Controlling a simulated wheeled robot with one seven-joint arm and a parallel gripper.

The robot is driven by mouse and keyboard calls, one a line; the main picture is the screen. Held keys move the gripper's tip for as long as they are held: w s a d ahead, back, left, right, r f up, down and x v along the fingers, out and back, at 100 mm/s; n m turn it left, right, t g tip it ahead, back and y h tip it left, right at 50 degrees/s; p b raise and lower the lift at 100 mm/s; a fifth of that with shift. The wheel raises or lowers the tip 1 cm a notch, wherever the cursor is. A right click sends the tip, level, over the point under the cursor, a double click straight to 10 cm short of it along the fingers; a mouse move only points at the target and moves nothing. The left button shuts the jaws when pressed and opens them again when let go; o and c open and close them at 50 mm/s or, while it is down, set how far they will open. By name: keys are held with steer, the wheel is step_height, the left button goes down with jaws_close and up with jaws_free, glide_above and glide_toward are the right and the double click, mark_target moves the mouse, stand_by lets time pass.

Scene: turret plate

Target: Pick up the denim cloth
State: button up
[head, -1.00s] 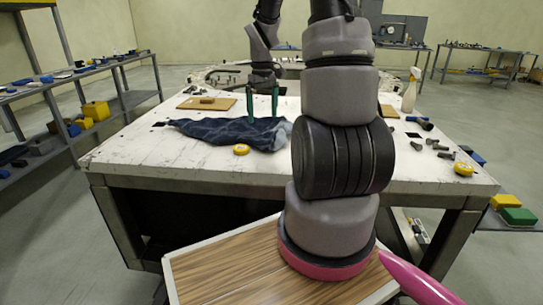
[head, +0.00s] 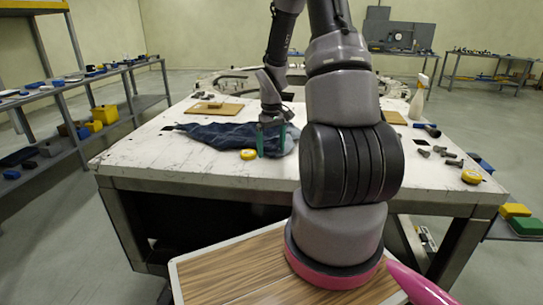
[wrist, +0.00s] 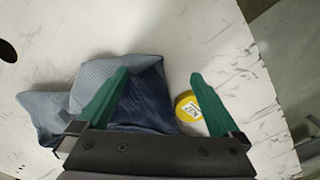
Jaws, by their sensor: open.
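The denim cloth (head: 222,135) lies crumpled and flat on the white worn table (head: 140,150), left of my arm. Its right end is partly hidden behind my gripper. My gripper (head: 271,153) has green fingers and is open, pointing down at the cloth's right end. In the wrist view, the cloth (wrist: 143,100) lies beneath the left finger, and my gripper (wrist: 158,80) spans the cloth's edge and bare table. Nothing is held between the fingers. I cannot tell whether a finger touches the cloth.
A yellow tape measure (head: 248,154) lies just in front of the cloth; in the wrist view it (wrist: 188,108) is beside the right finger. A spray bottle (head: 418,98), bolts (head: 440,152) and another yellow tape measure (head: 471,177) are at the right. A brown board (head: 215,109) lies behind.

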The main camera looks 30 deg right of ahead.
steer(key=shift+f, duration=0.35)
steer(key=shift+f, duration=0.45)
jaws_close()
stand_by(0.4)
step_height(320, 180, up, 12)
stand_by(0.5)
step_height(320, 180, up, 45)
stand_by(1.0)
stand_by(0.6)
